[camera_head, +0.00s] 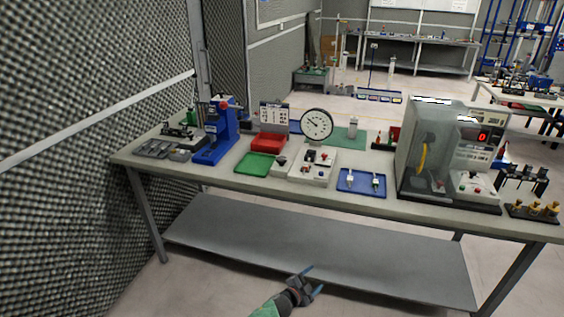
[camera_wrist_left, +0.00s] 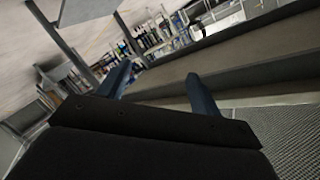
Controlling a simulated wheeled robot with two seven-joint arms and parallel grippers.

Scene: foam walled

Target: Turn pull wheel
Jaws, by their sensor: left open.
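My right gripper is out of view.
The workbench (camera_head: 230,180) has a lower shelf (camera_head: 320,250) behind my left gripper. A round dial gauge (camera_head: 317,124), a green tray (camera_head: 254,164), a red box (camera_head: 269,142) and a blue tray (camera_head: 361,189) stand on top. A foam wall (camera_head: 70,180) closes the left side.

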